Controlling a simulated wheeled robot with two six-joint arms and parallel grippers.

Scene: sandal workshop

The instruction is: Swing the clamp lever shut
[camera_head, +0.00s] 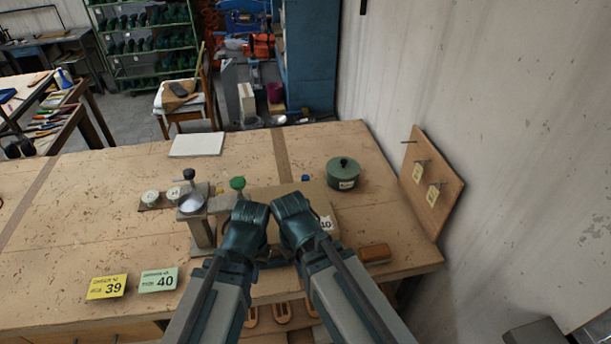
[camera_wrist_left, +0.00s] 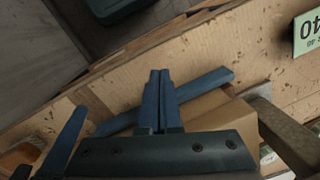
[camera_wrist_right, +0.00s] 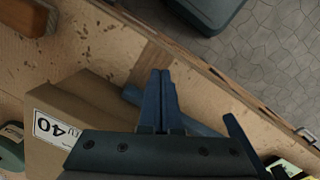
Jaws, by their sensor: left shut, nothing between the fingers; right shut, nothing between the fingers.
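A blue bar, which looks like the clamp lever, lies slanted behind my left gripper's fingertips in the left wrist view (camera_wrist_left: 208,82). Part of it also shows in the right wrist view (camera_wrist_right: 203,127). In the head view my forearms hide most of it. My left gripper (camera_wrist_left: 160,78) is shut and empty; its fingers cross in front of the bar, and I cannot tell whether they touch it. My right gripper (camera_wrist_right: 161,78) is shut and empty, close beside the left one. A cardboard box labelled 40 (camera_wrist_right: 85,108) stands just beyond both grippers.
A metal stand with a round dish (camera_head: 193,203) is left of the grippers. A green pot (camera_head: 343,173) and a wooden block (camera_head: 375,253) are right. Yellow 39 (camera_head: 107,287) and green 40 (camera_head: 158,280) cards lie front left. A pegboard (camera_head: 432,185) stands at right.

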